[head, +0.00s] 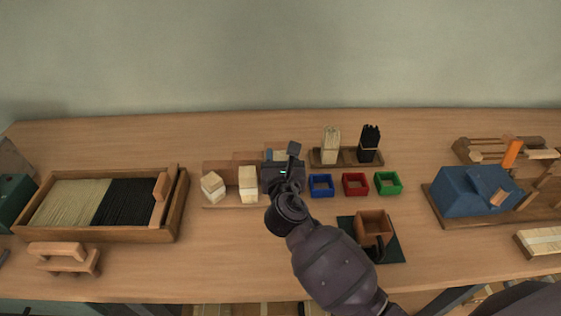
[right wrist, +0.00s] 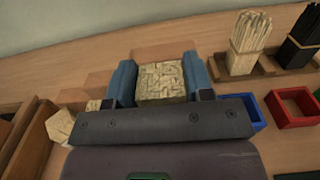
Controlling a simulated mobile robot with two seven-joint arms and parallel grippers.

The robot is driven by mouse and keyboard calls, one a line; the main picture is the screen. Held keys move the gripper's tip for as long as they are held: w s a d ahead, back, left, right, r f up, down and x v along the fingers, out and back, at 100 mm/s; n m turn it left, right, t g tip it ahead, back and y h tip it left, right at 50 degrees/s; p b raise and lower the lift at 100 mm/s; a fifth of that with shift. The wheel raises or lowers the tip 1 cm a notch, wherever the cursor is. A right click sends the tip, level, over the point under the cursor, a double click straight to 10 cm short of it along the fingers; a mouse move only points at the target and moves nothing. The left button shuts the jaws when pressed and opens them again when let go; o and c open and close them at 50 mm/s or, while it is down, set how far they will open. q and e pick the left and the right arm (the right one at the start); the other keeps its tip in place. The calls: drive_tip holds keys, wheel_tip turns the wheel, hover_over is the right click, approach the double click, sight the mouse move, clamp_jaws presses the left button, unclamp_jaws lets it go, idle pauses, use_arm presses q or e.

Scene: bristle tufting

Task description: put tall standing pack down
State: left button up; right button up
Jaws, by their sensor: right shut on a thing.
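My right gripper (head: 281,160) is over the right end of a low wooden rack (head: 228,205). In the right wrist view its two blue fingers (right wrist: 160,84) are shut on the sides of a pale bristle pack (right wrist: 162,80), seen from its top end. The gripper hides this pack in the head view, and whether its base touches the rack cannot be seen. Left of it in the rack, one pale pack (head: 248,183) stands upright and another (head: 212,188) leans. My left gripper is not in view.
Blue (head: 321,186), red (head: 355,185) and green (head: 387,184) trays sit close on the right. Behind them, pale (head: 331,144) and black (head: 370,143) bundles stand in a holder. A wooden box (head: 373,227) is in front; a bristle tray (head: 168,222) is left.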

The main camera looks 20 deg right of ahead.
drive_tip(key=shift+f, duration=0.6)
drive_tip(key=o, duration=1.2)
drive_tip(key=shift+r, duration=0.2)
drive_tip(key=v, duration=1.2)
drive_tip(key=shift+p, duration=0.4)
